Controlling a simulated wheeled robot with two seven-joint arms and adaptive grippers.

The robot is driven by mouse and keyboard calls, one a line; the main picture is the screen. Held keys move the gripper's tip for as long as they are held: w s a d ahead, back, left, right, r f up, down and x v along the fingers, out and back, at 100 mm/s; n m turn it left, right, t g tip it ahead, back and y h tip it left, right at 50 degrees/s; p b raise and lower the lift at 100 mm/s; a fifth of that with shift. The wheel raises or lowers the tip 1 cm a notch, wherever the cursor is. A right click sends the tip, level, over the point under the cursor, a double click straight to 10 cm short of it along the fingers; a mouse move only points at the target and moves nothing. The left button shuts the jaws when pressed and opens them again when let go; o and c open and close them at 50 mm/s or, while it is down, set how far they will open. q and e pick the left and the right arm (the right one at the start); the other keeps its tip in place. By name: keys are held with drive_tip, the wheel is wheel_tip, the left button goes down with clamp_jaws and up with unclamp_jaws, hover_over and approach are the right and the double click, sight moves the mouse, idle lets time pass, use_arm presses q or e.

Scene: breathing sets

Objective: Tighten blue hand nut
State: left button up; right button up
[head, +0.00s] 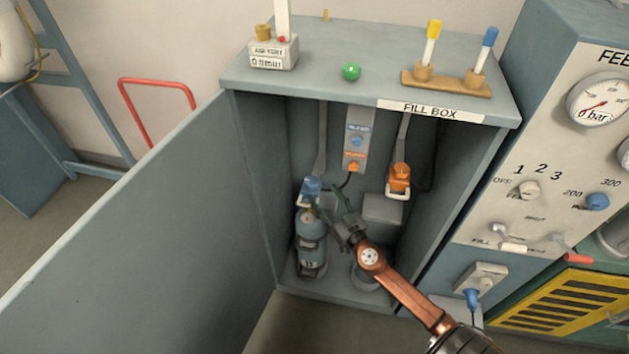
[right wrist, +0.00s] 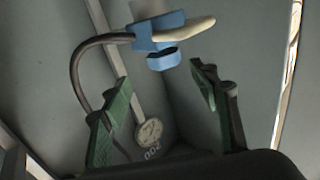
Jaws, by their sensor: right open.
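The blue hand nut (right wrist: 163,59) sits below a blue fitting (right wrist: 150,32) with a pale lever in the right wrist view. In the head view the blue fitting (head: 311,186) is at the top of the left cylinder (head: 311,245), inside the open fill box; the nut itself is too small to make out there. My right gripper (head: 328,207) is beside the cylinder's top, to its right. In the right wrist view its green fingers (right wrist: 160,80) are apart and empty, with the nut beyond and between the tips, not gripped. My left gripper is not in view.
An orange fitting (head: 399,178) hangs at the right inside the fill box (head: 300,80). A dark hose (right wrist: 75,70) curves from the blue fitting. The open door (head: 150,230) bounds the left. A gauge panel (head: 560,150) stands at the right.

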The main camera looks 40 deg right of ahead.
sight(315, 187)
drive_tip(key=shift+w+a+f, duration=0.1)
drive_tip(key=shift+w+a, duration=0.05)
drive_tip(key=shift+w, duration=0.5)
drive_tip(key=w, duration=0.7)
drive_tip(key=shift+d+p, duration=0.3)
drive_tip(key=shift+p, duration=0.1)
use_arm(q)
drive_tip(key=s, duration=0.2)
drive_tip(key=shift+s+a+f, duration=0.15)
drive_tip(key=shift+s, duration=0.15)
use_arm(e)
drive_tip(key=c, duration=1.2)
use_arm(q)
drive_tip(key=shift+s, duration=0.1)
use_arm(e)
drive_tip(key=shift+h, duration=0.3)
